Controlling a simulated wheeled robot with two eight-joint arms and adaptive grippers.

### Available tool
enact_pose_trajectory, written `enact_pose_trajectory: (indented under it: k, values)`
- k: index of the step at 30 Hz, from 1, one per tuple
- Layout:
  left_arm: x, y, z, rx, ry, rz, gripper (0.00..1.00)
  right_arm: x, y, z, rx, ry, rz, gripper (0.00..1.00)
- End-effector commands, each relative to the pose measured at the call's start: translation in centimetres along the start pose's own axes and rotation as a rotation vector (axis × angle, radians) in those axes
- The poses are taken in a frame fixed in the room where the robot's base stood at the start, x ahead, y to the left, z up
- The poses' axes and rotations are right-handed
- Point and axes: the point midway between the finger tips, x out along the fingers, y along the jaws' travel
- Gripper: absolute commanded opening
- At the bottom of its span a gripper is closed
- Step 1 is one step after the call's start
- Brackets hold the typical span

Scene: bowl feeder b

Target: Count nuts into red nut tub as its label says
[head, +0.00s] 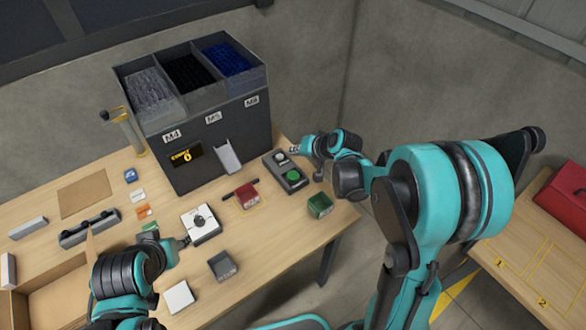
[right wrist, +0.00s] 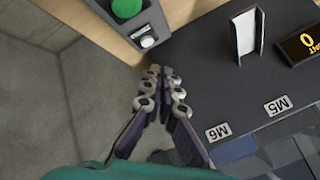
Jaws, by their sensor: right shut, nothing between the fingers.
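The red nut tub (head: 246,195) stands on a yellow-outlined spot in front of the feeder (head: 215,150), near its chute (head: 228,155). Its label is too small to read. The feeder's display also shows in the right wrist view and reads 0 (right wrist: 307,41). A button box (head: 291,176) with a green button (head: 293,174) and a smaller pale button stands right of the chute. My right gripper (head: 297,149) is shut and empty, close to the pale-button end; its fingers (right wrist: 160,78) also show. My left gripper (head: 184,242) is beside the white knob box (head: 201,224); its fingers are unclear.
Feeder bins are labelled M4, M5 and M6 (right wrist: 217,132). A green tub (head: 320,206) stands near the right table edge, a dark grey tub (head: 222,266) at the front. A cardboard tray (head: 60,285) is at left.

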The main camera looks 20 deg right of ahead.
Motion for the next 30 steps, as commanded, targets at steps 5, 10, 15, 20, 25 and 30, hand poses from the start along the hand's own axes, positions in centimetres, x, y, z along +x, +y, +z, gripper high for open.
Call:
enact_pose_trajectory:
  k: [5, 10, 15, 20, 25, 30]
  values:
    - [0.0, 0.0, 0.0, 0.000, 0.000, 0.000, 0.40, 0.0, 0.0, 0.0, -0.001, 0.000, 0.001, 0.00]
    - [0.2, 0.0, 0.2, 0.000, 0.000, 0.000, 0.40, 0.2, 0.2, 0.2, -0.001, 0.000, 0.001, 0.00]
    - [1.1, 0.0, 0.8, 0.000, 0.000, 0.000, 0.40, 1.1, 0.8, 0.8, -0.001, 0.000, 0.001, 0.00]
    - [2.4, 0.0, 1.7, 0.000, 0.000, 0.000, 0.40, 2.5, 1.8, 1.9, -0.001, 0.000, 0.001, 0.00]
    - [4.0, 0.0, 2.8, 0.000, 0.000, 0.000, 0.40, 4.3, 3.1, 3.1, -0.001, 0.000, 0.001, 0.00]
    - [5.4, 0.0, 3.9, 0.000, 0.000, 0.000, 0.40, 5.7, 4.2, 4.2, -0.001, 0.000, 0.001, 0.00]
